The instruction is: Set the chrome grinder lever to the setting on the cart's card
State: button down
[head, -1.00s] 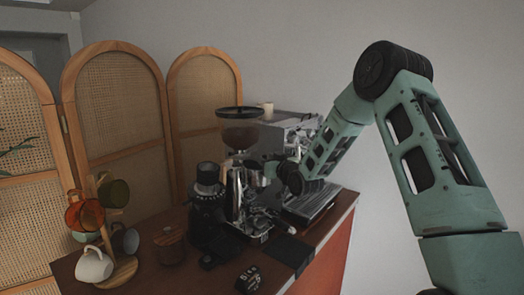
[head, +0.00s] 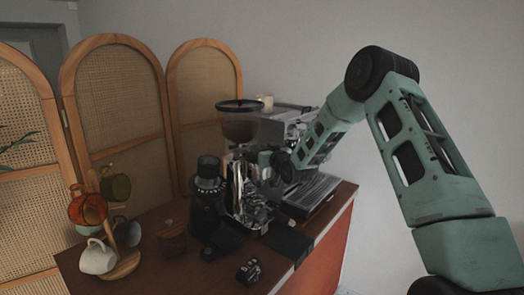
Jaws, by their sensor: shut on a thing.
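The chrome grinder (head: 245,203) stands on the cart (head: 335,222) under a dark round hopper (head: 238,124). My gripper (head: 257,166) is at its right side, just below the hopper. It is small and dark here, and appears shut on the chrome grinder lever; the lever itself is mostly hidden by the gripper and chrome parts. Its setting cannot be read. A small black block with white marks (head: 250,271) lies near the cart's front edge; the marks are too small to read, and I cannot tell whether it is the card.
A black grinder (head: 207,205) stands close on the left. An espresso machine (head: 290,125) with a drip tray (head: 312,192) is behind on the right. A dark mat (head: 288,243) lies in front. A mug tree with a white mug (head: 97,258) and coloured cups stands at left.

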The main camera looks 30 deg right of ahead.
jog(key=b, duration=0.1)
jog(key=d+b, duration=0.1)
jog(key=b, duration=0.1)
jog(key=shift+w+d+f, duration=0.1)
jog(key=shift+w+f, duration=0.1)
jog(key=shift+w, duration=0.1)
jog(key=shift+w+d+r+b, duration=0.2)
jog(key=shift+d+r+b, duration=0.1)
jog(key=shift+b, duration=0.25)
jog(key=c, duration=1.4)
grip_release()
jog(key=shift+f, duration=0.1)
jog(key=s+b, duration=0.2)
jog(key=s, duration=0.3)
jog(key=s+b, duration=0.2)
jog(key=s, duration=0.4)
jog(key=s+a+b, duration=0.1)
jog(key=s+b, duration=0.1)
jog(key=s, duration=0.4)
jog(key=shift+s, duration=0.2)
